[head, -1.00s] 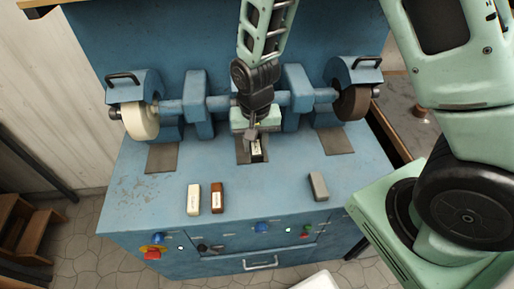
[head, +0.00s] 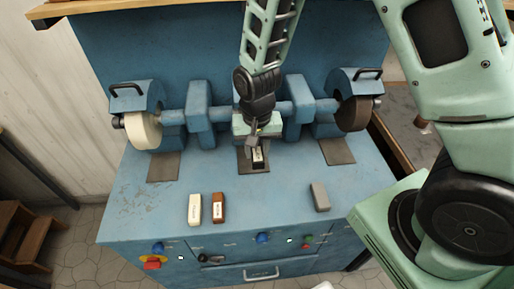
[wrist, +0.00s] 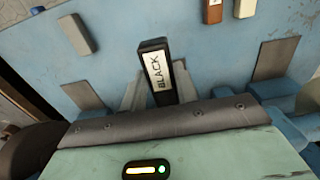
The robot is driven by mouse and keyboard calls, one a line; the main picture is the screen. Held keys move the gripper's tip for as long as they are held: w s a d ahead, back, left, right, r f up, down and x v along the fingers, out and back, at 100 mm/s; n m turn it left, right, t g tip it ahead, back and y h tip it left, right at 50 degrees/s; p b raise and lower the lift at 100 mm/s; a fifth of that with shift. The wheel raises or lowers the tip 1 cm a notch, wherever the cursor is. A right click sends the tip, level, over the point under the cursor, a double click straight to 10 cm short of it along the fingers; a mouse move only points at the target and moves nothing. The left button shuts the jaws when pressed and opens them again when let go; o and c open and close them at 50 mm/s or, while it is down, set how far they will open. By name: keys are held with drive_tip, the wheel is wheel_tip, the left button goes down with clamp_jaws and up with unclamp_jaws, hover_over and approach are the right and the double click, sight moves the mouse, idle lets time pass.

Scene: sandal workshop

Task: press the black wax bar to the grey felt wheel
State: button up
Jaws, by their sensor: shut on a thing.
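The black wax bar (wrist: 153,62), with a white label reading BLACK, is held between the two pale fingers of my gripper (wrist: 158,88). In the head view the bar (head: 259,158) shows just below my gripper (head: 254,141), in front of the middle of the machine, over the middle dark plate. I see no clearly grey wheel. A cream wheel (head: 144,130) is at the left and a dark brown wheel (head: 354,113) at the right. My arm hides the middle of the shaft, so I cannot tell whether a wheel is there or whether the bar touches one.
A white bar (head: 195,209), a brown bar (head: 218,208) and a grey bar (head: 320,197) lie on the blue bench top (head: 270,200). A dark plate (head: 164,167) lies below the cream wheel and another (head: 337,151) below the brown one. Switches line the bench front.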

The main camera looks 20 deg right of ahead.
drive_tip(key=shift+w+d+r, duration=0.15)
drive_tip(key=shift+w, duration=0.35)
idle(0.8)
drive_tip(key=shift+s, duration=0.15)
idle(0.8)
drive_tip(key=s+a+f, duration=0.1)
drive_tip(key=s+a, duration=0.1)
drive_tip(key=s, duration=0.4)
drive_tip(key=shift+s+f+b, duration=0.2)
drive_tip(key=shift+f+b, duration=0.1)
drive_tip(key=shift+f, duration=0.1)
idle(0.6)
